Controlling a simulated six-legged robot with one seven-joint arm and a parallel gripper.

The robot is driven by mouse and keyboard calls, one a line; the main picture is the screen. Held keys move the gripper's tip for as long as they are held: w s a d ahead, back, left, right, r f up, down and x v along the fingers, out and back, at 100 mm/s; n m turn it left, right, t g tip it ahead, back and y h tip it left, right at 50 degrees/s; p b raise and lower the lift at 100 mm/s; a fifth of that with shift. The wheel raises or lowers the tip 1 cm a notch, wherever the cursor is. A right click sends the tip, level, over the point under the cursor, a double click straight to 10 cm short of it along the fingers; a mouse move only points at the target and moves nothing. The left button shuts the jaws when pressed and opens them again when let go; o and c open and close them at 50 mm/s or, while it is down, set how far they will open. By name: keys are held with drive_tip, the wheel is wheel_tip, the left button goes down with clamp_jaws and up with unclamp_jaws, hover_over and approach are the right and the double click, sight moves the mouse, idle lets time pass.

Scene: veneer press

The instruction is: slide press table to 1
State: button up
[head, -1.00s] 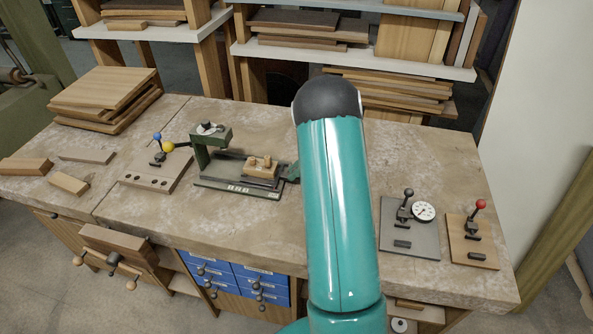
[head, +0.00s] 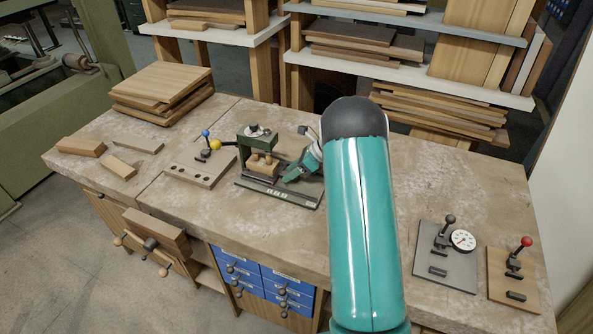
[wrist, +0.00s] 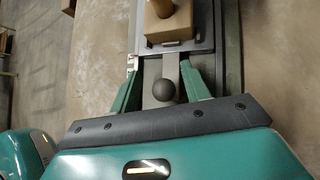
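The green press (head: 257,139) stands on a dark base (head: 300,200) with small white marks on its front edge, too small to read. Its sliding table (head: 258,177) carries a wooden block with rounded pegs (head: 262,164) and sits under the press head, toward the left of the base. My gripper (head: 287,176) is at the table's right end. In the wrist view my gripper (wrist: 160,72) is open, its green fingers on either side of a dark ball knob (wrist: 164,90) on a stem, with gaps to the knob. The fingertips are close to the table's edge; contact is unclear.
Wood boards (head: 162,92) are stacked at back left. A grey plate with dial (head: 447,257) and a red-knobbed board (head: 513,278) lie right. Between press and dial, the bench is partly hidden by my arm.

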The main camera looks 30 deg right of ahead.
idle(0.3)
drive_tip(key=shift+d, duration=0.15)
drive_tip(key=shift+d+r, duration=0.25)
drive_tip(key=v, duration=1.3)
drive_tip(key=shift+s, duration=0.1)
